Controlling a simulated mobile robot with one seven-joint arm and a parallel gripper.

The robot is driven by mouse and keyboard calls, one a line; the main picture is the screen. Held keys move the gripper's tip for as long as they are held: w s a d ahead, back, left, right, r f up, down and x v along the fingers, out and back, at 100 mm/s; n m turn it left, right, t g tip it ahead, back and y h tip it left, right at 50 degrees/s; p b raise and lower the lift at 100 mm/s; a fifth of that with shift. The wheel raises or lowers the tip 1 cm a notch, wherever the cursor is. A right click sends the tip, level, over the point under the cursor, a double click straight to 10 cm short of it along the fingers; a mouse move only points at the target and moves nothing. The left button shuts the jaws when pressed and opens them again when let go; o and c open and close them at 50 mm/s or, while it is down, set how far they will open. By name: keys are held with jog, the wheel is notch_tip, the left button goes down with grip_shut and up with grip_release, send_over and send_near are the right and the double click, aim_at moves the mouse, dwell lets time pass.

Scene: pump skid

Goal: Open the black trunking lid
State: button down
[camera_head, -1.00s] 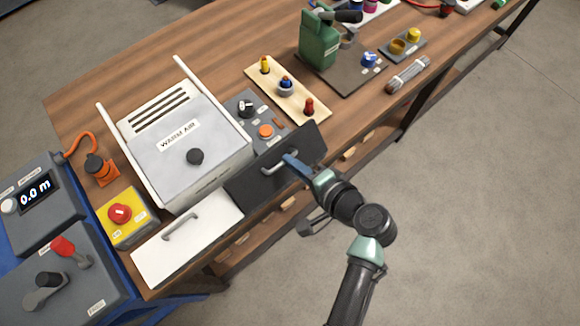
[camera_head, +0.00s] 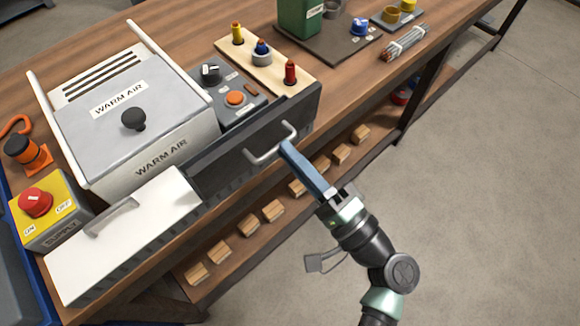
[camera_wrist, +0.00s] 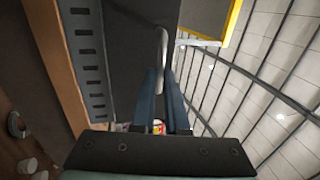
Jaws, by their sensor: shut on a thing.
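The black trunking lid (camera_head: 225,152) is at the bench's front edge, right of the white lid. Its silver bar handle (camera_head: 262,157) faces outward toward me. The lid appears tilted up compared with the flat white lid, but its exact angle is hard to tell. My gripper (camera_head: 286,147) has its long blue fingers shut on the handle, reaching in from the lower right. In the wrist view, the fingers (camera_wrist: 161,80) close around the pale handle (camera_wrist: 162,48), beside the dark lid panel (camera_wrist: 137,45). The slotted trunking side (camera_wrist: 85,55) shows left of it. The trunking's inside is hidden.
The white lid (camera_head: 150,225) adjoins on the left. Behind stand the warm air box (camera_head: 165,160), a grey control box (camera_head: 228,102) and a board with coloured pegs (camera_head: 270,75). Wooden blocks lie on the shelf below. The floor to the right is clear.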

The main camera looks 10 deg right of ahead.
jog(key=shift+s+d+f+t+y+b, duration=0.2)
jog(key=shift+f+b, duration=0.35)
jog(key=shift+b, duration=0.4)
jog(key=shift+s+d+f+t+y+b, duration=0.1)
jog(key=shift+s+f+t+b, duration=0.15)
jog(key=shift+f+b, duration=0.5)
jog(key=shift+s+d+f+t+y+b, duration=0.15)
jog(key=shift+s+f+b, duration=0.15)
jog(key=shift+b, duration=0.85)
jog(key=shift+f, duration=0.1)
jog(key=c, duration=0.9)
grip_release()
jog(key=shift+w+a, duration=0.1)
jog(key=shift+w, duration=0.05)
jog(key=b+v, duration=0.1)
jog(key=v, duration=1.2)
